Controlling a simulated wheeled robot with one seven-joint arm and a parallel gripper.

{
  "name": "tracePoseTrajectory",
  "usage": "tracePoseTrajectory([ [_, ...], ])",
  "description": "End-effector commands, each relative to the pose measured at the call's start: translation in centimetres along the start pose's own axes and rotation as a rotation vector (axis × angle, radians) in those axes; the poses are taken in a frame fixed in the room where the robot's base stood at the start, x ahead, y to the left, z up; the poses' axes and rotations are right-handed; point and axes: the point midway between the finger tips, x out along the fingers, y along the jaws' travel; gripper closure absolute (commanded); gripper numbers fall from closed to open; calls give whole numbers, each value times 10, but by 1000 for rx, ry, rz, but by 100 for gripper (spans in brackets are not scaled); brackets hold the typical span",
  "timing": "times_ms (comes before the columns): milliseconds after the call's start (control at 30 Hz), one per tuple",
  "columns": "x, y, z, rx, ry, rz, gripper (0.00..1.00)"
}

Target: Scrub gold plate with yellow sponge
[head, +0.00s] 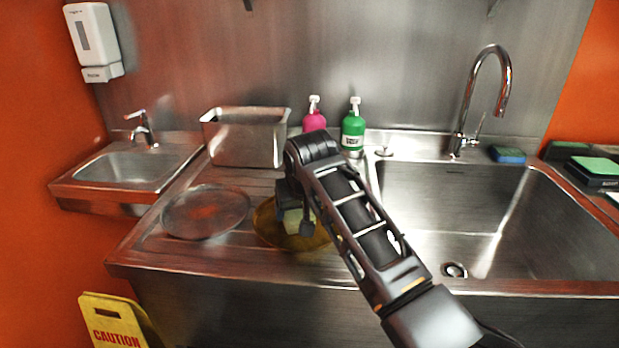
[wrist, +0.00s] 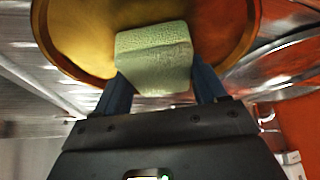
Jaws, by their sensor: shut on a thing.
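A pale yellow-green sponge (wrist: 153,62) is between the fingers of my gripper (wrist: 160,85) in the wrist view. My gripper is shut on it. The gold plate (wrist: 80,35) lies just beyond the sponge. In the head view my gripper (head: 293,225) points down over the gold plate (head: 268,232), with the sponge (head: 293,220) at its tip over the plate. I cannot tell whether the sponge touches the plate. My arm hides the plate's right part.
A silver plate (head: 205,212) with a reddish middle lies left on the drainboard. A metal bin (head: 246,140), a pink bottle (head: 314,121) and a green bottle (head: 353,132) stand behind. The large sink basin (head: 450,210) at right is empty. A blue sponge (head: 508,154) lies near the faucet (head: 478,95).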

Motion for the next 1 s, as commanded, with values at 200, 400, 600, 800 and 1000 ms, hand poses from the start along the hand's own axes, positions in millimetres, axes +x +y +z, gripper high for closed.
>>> tracePoseTrajectory([
  [200, -2, 9, 1, 0, -2, 0, 53],
  [400, -25, 12, -14, 1, 0, 1, 53],
  [600, -40, 16, -25, 2, 0, 1, 53],
  [800, -55, 20, -35, 3, 1, 2, 53],
  [1000, -66, 23, -42, 4, 0, 2, 53],
])
